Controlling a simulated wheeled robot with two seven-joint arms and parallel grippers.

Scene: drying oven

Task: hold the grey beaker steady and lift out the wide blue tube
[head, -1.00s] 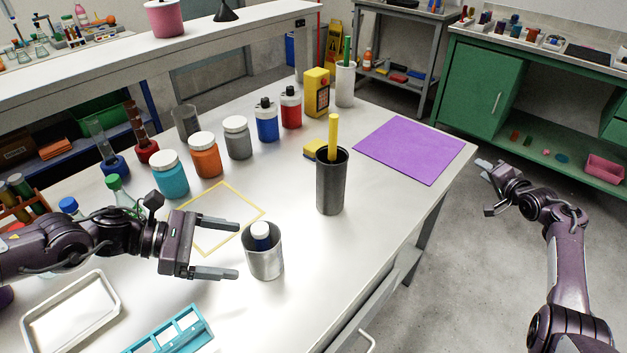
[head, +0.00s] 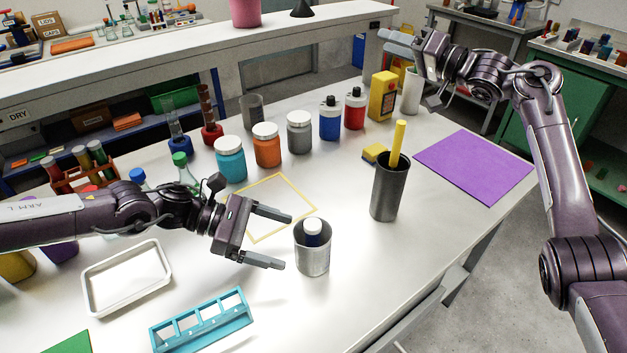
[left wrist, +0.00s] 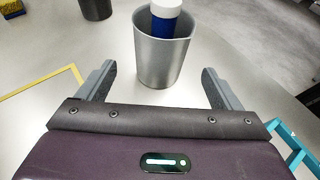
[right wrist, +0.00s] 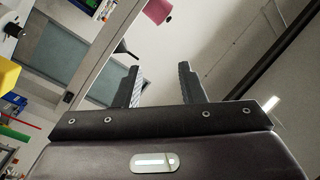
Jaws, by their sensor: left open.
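The grey beaker (head: 312,258) stands upright on the white table. The wide blue tube (head: 312,228), with a white cap, stands inside it and only its upper part shows. My left gripper (head: 280,240) is open and level beside the beaker, its fingertips just short of the beaker's left side. In the left wrist view the beaker (left wrist: 160,62) and the tube (left wrist: 165,22) are straight ahead, centred between and beyond the open fingers (left wrist: 160,85). My right gripper (head: 412,75) is raised over the far right of the table, open and empty, pointing away from the beaker (right wrist: 160,88).
A dark cup (head: 386,190) with a yellow tube stands right of the beaker. A yellow square outline (head: 262,236) lies behind my left gripper. Lidded jars (head: 267,148) line the back. A blue rack (head: 240,322) and white tray (head: 90,300) are at front left. A purple mat (head: 480,165) lies right.

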